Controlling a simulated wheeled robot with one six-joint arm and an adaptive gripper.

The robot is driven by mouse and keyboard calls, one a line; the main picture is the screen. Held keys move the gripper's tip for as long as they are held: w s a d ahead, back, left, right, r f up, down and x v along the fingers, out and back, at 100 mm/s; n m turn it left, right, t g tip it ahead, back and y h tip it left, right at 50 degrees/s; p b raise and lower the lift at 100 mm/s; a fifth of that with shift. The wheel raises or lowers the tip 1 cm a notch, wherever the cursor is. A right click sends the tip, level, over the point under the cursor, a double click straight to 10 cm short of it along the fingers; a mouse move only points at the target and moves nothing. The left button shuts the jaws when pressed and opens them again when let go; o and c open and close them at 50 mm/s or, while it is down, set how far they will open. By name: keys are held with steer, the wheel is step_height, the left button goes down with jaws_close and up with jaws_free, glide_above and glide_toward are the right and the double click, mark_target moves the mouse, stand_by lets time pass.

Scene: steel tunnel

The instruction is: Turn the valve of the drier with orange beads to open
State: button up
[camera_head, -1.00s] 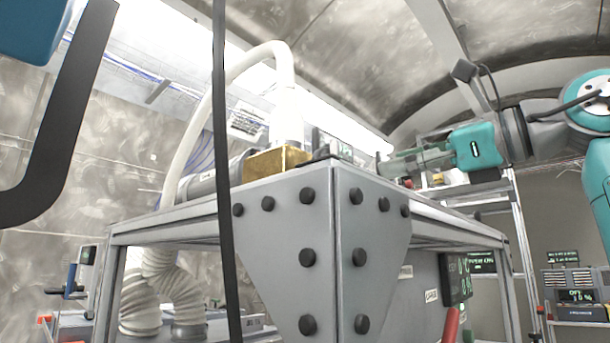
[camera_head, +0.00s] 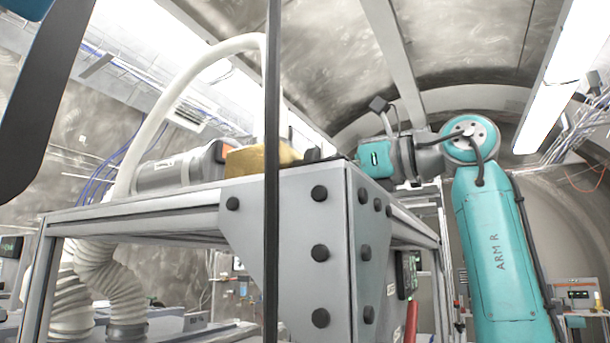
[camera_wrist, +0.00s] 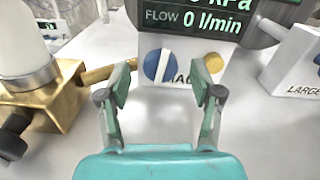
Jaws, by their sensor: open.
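My gripper (camera_wrist: 160,88) is open and empty in the wrist view, its two fingers apart. Beyond them stands a white block (camera_wrist: 150,68) with a blue disc, a yellow disc and partly hidden lettering. A brass block (camera_wrist: 40,103) with a pale cylinder on top, a dark knob (camera_wrist: 14,135) and a brass stub is left of the fingers, apart from them. No drier with orange beads is clearly identifiable, and I cannot tell which part is its valve. In the head view the gripper's fingers are hidden behind the frame corner.
A display (camera_wrist: 205,18) reads flow 0 l/min. A white block marked "LARGE" (camera_wrist: 295,62) is at right. The head view shows the metal frame (camera_head: 285,220), brass block (camera_head: 250,160), grey cylinder (camera_head: 175,172) and white hose (camera_head: 160,110). A dark vertical bar (camera_head: 272,230) crosses in front.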

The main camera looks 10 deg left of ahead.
steer(key=shift+x, duration=1.5)
steer(key=c, duration=1.1)
steer(key=shift+n, duration=0.8)
steer(key=shift+c, duration=0.2)
steer(key=o, duration=1.1)
steer(key=shift+o, duration=0.2)
steer(key=shift+d, duration=0.15)
steer(key=v, duration=1.1)
steer(key=shift+s+d, duration=0.15)
steer(key=shift+d, duration=0.2)
